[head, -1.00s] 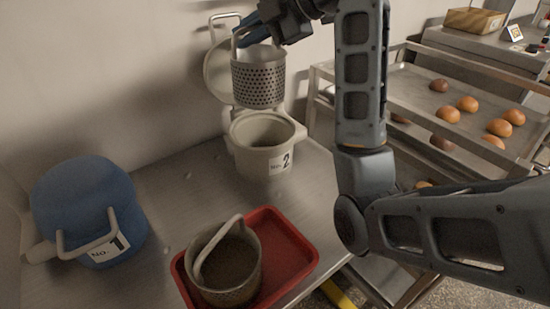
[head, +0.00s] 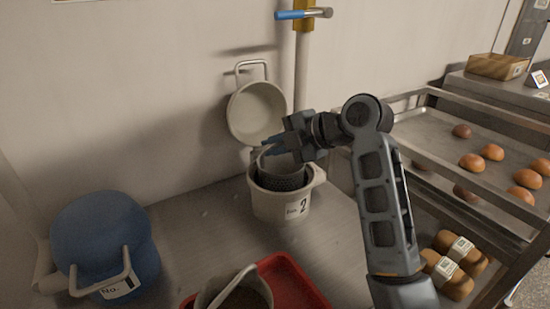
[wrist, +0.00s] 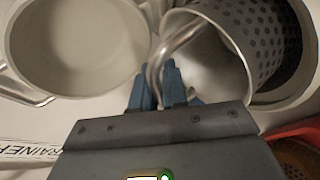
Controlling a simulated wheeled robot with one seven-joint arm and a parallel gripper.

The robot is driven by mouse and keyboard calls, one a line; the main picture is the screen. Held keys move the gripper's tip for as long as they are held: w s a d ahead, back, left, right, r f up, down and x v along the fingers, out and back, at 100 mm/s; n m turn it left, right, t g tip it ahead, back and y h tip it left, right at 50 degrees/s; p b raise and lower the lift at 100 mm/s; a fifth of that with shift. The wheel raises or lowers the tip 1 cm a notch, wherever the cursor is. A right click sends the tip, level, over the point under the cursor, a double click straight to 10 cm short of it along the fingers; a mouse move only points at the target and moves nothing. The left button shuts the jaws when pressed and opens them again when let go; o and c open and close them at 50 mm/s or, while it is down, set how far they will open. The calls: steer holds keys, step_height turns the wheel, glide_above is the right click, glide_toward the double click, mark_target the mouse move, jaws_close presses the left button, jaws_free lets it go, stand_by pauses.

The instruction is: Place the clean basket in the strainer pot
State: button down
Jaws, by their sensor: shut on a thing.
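The clean basket (head: 281,172), grey perforated metal, is partly inside the white strainer pot (head: 282,206) marked No. 2; its upper part shows above the pot's rim. The wrist view shows its dotted wall (wrist: 243,32) at the right. My gripper (head: 270,147) is above the pot, shut on the basket's handle (wrist: 170,48). The pot's round lid (head: 257,112) stands open against the wall. The gripper hides part of the basket's rim, and the basket's bottom is hidden in the pot.
A brownish basket (head: 243,292) sits on a red tray (head: 303,287) at the front. A blue-lidded pot (head: 103,240) stands at the left. A rack of buns (head: 485,165) is on the right. A blue-handled tap (head: 303,14) is above. The counter between the pots is clear.

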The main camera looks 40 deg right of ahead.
mark_target(275, 158)
steer(key=shift+f, duration=1.85)
steer(key=c, duration=1.1)
jaws_free()
steer(key=shift+c, duration=0.2)
steer(key=shift+r, duration=0.3)
steer(key=v, duration=1.2)
steer(key=shift+b, duration=0.45)
steer(key=shift+f, duration=0.1)
